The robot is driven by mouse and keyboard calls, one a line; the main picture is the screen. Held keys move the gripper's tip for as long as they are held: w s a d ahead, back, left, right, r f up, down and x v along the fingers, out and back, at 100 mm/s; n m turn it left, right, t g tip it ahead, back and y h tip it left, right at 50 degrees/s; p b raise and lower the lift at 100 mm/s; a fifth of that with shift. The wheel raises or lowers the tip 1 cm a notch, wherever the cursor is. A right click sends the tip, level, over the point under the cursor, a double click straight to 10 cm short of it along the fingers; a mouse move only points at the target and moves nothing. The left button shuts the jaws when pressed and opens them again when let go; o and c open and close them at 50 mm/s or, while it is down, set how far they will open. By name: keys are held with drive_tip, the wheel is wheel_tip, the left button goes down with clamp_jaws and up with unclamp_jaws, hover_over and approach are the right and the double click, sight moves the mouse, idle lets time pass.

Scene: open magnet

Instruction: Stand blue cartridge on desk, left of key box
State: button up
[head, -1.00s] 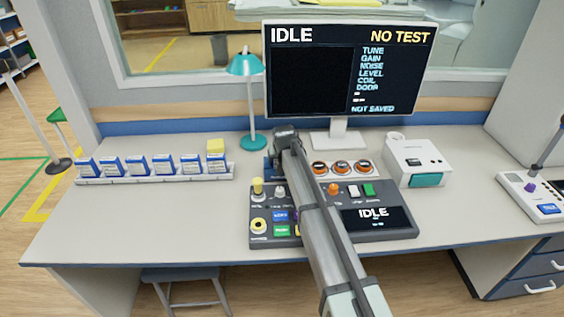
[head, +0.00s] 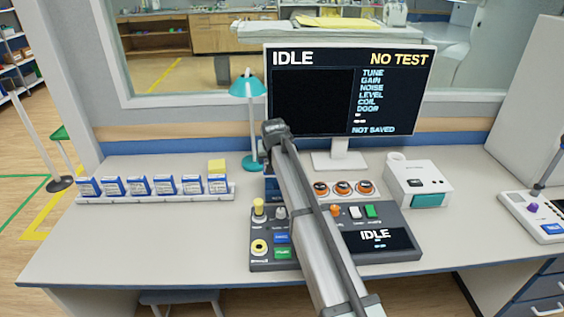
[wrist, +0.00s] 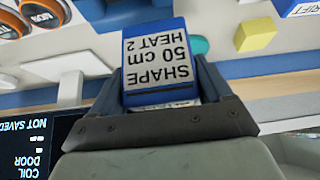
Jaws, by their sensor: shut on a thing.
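A blue cartridge (wrist: 158,50) with a white label reading "SHAPE 50 cm HEAT 2" sits between the fingers of my gripper (wrist: 163,78) in the wrist view. The gripper is shut on it, and the label appears upside down there. In the head view my arm hides most of the gripper and cartridge, near the lamp and monitor. I cannot tell for certain which thing is the key box. A white box with a teal front (head: 418,186) stands on the desk (head: 140,235) to the right of the monitor.
A row of blue-and-white cartridges (head: 137,186) stands in a pale rack at left, with a yellow block (head: 217,166) behind its right end. A teal lamp (head: 248,90), monitor (head: 350,90) and control panel (head: 375,240) surround the arm. The desk's left front is clear.

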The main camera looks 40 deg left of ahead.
drive_tip(key=s+a+f, duration=0.1)
drive_tip(key=s, duration=0.8)
drive_tip(key=s+a+f, duration=0.2)
drive_tip(key=s, duration=0.6)
drive_tip(key=shift+s, duration=0.35)
drive_tip(key=shift+f, duration=0.15)
drive_tip(key=shift+f, duration=3.3)
drive_tip(key=shift+f, duration=0.6)
drive_tip(key=o, duration=1)
